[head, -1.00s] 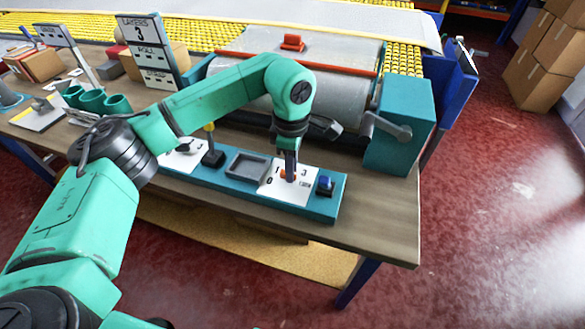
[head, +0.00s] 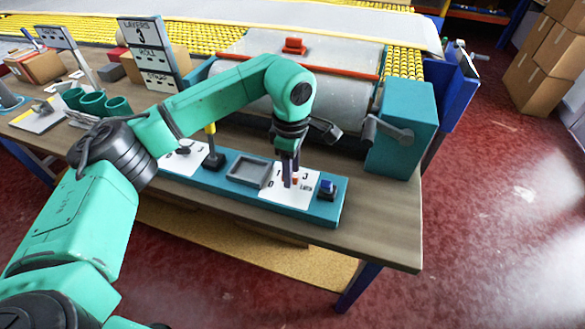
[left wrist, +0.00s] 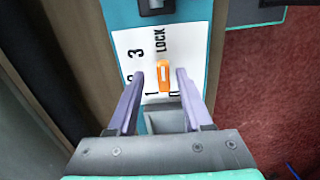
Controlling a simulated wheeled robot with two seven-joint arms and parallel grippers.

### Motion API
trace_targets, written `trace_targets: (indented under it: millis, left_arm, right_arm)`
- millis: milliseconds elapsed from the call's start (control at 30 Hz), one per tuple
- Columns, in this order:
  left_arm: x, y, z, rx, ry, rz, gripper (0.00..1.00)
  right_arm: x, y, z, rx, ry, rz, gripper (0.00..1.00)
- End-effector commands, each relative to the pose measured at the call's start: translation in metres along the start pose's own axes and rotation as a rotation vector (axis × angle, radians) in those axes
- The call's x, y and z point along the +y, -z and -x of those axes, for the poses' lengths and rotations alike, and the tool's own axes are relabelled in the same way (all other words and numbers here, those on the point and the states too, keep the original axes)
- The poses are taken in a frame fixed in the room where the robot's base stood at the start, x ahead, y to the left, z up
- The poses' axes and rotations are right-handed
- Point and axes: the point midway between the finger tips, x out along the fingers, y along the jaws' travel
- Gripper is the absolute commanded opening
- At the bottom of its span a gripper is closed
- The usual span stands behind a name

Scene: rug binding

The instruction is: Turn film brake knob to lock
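The orange film brake knob (head: 295,181) sits on a white dial plate (head: 275,195) on the teal control strip. In the left wrist view the knob (left wrist: 164,75) is long and narrow, with a white mark, and its far end points roughly at the printed word LOCK. Numbers are printed around it. My left gripper (left wrist: 160,73) has one finger on each side of the knob, with visible gaps, so it is open. In the head view my left gripper (head: 290,182) is just above the plate and partly hides it. My right gripper is not in view.
A blue button (head: 327,187) on a dark base stands right of the plate. A grey tray (head: 248,170) and a yellow-topped lever (head: 212,145) are to the left. The teal crank housing (head: 402,130) and film roller (head: 340,98) are behind. The table's front right corner is clear.

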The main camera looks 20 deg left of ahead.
Motion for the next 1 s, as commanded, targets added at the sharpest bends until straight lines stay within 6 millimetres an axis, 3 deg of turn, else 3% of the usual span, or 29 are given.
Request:
trace_targets:
  millis: [167, 267, 700, 833, 1000]
  left_arm:
    - [-0.001, -0.001, 0.0, 0.0, 0.003, -0.002, 0.5]
    - [0.0, -0.001, 0.01, 0.0, 0.001, -0.002, 0.5]
    - [0.003, 0.001, 0.129, -0.002, 0.0, -0.001, 0.5]
    - [0.003, 0.002, 0.143, -0.002, 0.002, -0.001, 0.5]
    - [0.003, 0.002, 0.146, -0.002, 0.003, -0.001, 0.5]
  right_arm:
    - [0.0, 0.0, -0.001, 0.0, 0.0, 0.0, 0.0]
    - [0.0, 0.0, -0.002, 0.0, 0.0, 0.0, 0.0]
    - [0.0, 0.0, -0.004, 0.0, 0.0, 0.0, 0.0]
    - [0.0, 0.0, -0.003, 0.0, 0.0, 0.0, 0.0]
    - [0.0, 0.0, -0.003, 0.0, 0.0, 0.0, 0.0]
